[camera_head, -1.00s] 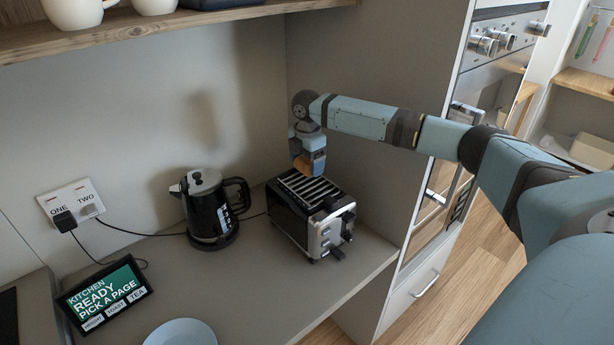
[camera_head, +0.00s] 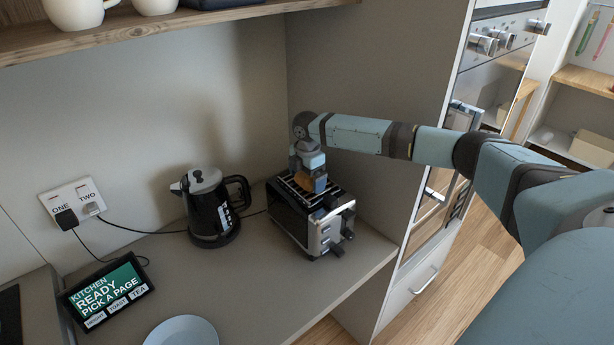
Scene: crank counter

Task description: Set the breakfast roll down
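The breakfast roll (camera_head: 304,183) is a small orange-brown piece, partly hidden between the fingers of my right gripper (camera_head: 309,182). That gripper points down and is shut on the roll. It is at the top of the black and silver toaster (camera_head: 292,222), over the metal bars (camera_head: 291,186) there. Whether the roll touches the bars I cannot tell. My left gripper is not in view.
A black kettle (camera_head: 210,213) stands left of the toaster. A tablet (camera_head: 107,293) and a pale blue plate (camera_head: 182,332) are nearer the front left. A tall cabinet side (camera_head: 375,120) rises close behind my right forearm. A wooden shelf (camera_head: 190,30) hangs above.

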